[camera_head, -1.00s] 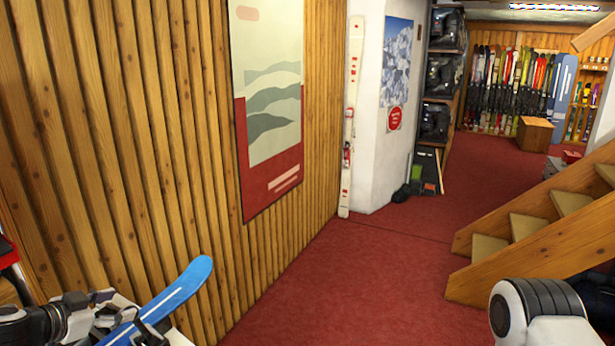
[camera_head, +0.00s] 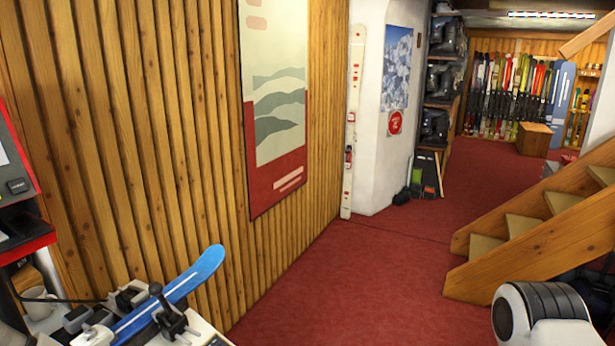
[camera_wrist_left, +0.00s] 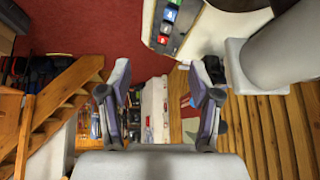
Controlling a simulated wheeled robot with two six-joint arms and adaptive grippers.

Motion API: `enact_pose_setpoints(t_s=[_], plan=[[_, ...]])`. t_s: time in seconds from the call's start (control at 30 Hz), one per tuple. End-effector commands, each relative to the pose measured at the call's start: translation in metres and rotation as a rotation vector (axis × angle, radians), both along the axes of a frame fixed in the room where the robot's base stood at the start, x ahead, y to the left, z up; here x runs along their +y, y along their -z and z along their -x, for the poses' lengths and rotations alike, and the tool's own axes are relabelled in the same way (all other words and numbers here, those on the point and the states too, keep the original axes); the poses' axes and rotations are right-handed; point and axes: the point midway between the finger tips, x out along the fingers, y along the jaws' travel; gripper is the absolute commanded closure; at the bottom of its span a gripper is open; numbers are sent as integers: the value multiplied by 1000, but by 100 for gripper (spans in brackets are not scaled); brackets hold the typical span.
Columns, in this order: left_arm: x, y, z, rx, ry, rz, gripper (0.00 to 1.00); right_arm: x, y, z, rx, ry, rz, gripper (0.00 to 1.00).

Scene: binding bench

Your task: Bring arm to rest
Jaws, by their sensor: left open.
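My left gripper (camera_wrist_left: 160,98) shows in the left wrist view with its two fingers wide apart and nothing between them. It is clear of the bench. It is out of the head view. My right gripper is not in view; a white, rounded part of my own arm (camera_head: 540,312) shows at the lower right of the head view.
A blue ski (camera_head: 170,290) lies in black clamps on the bench (camera_head: 212,338) at lower left. A red machine (camera_head: 30,238) and a white mug (camera_head: 38,302) stand beside it. Wooden stairs (camera_head: 535,240) rise at right. The red floor (camera_head: 335,290) between is clear.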

Motion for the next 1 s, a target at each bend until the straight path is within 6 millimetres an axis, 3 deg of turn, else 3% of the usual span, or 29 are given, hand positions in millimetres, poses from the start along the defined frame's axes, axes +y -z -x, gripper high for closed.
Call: enact_pose_setpoints(t_s=[0.03, 0.2, 0.3, 0.5, 0.6, 0.7, 1.0], plan=[[-13, 23, 18, 73, -14, -12, 37, 0, 0, 0, 0, 0, 0, 100], [-58, 95, 96, 303, -135, -19, 37, 0, 0, 0, 0, 0, 0, 100], [-82, 125, 144, 412, -195, -19, 37, 0, 0, 0, 0, 0, 0, 100], [-118, 160, 233, 587, -294, -16, 37, 0, 0, 0, 0, 0, 0, 100], [-118, 199, 232, 583, -314, -8, 37, 0, 39, -1, -1, 0, 0, 100], [-118, 214, 232, 583, -314, -8, 37, 0, 54, 0, 2, 0, 0, 100], [-118, 215, 231, 582, -313, -8, 37, 0, 55, 0, -1, 0, 0, 100]])
